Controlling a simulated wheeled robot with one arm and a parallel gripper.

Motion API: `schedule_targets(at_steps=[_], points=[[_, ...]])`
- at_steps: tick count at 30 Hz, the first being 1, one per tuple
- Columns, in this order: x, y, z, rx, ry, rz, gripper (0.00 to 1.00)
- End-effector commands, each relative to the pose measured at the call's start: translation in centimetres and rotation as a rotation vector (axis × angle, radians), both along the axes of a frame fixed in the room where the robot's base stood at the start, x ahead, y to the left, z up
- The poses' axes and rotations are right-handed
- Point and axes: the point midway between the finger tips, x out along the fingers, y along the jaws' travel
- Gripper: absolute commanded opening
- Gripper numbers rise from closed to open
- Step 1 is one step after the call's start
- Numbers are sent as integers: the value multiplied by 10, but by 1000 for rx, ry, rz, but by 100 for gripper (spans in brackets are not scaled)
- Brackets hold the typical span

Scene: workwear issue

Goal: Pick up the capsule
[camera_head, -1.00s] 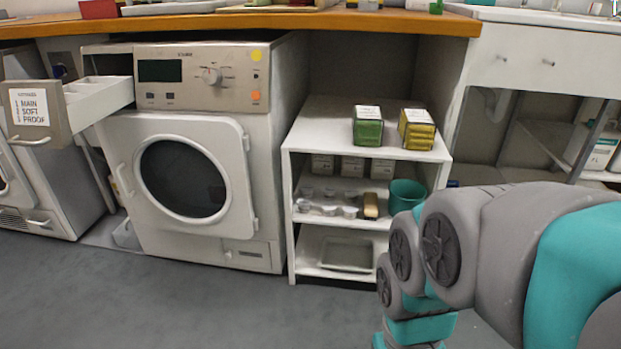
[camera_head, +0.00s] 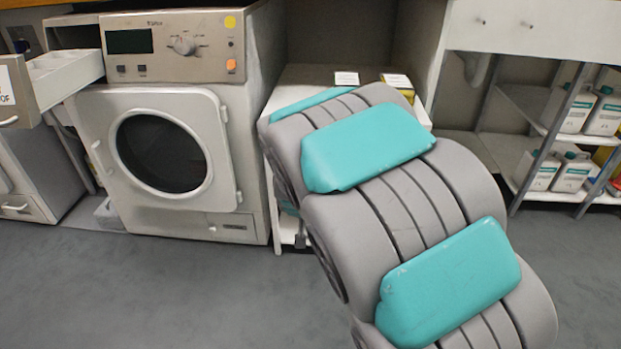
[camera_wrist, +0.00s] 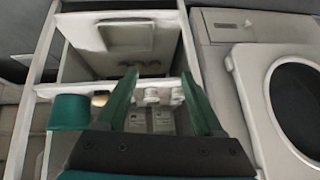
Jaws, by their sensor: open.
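In the wrist view, which looks upside down, my gripper (camera_wrist: 159,74) is open, its two green fingers spread in front of the white shelf unit. Small white pieces (camera_wrist: 151,95) show on the middle shelf between the fingers, seemingly apart from them. They are too small and blurred to tell which one is the capsule. In the head view my arm covers the shelf's contents, and my gripper is hidden behind it.
A teal tub (camera_wrist: 68,112) and a small tan block (camera_wrist: 100,98) are beside the white pieces. Pale boxes (camera_wrist: 163,121) stand behind. A tray (camera_wrist: 125,37) lies on the bottom shelf. A washing machine (camera_head: 165,130) adjoins the shelf unit (camera_head: 277,215). A drawer (camera_head: 62,75) is open.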

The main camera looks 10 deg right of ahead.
Motion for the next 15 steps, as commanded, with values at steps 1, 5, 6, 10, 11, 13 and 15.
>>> schedule_targets(at_steps=[1, 5, 6, 10, 11, 13, 15], points=[[16, 0, -9, -20, -39, -19, 69], [57, -7, -21, -79, -171, -81, 69], [67, -9, -24, -101, -210, -98, 69], [96, -16, -33, -179, -344, -151, 69], [100, -17, -36, -198, -371, -161, 69], [110, -20, -38, -245, -443, -182, 69], [117, -22, -41, -289, -507, -198, 69]])
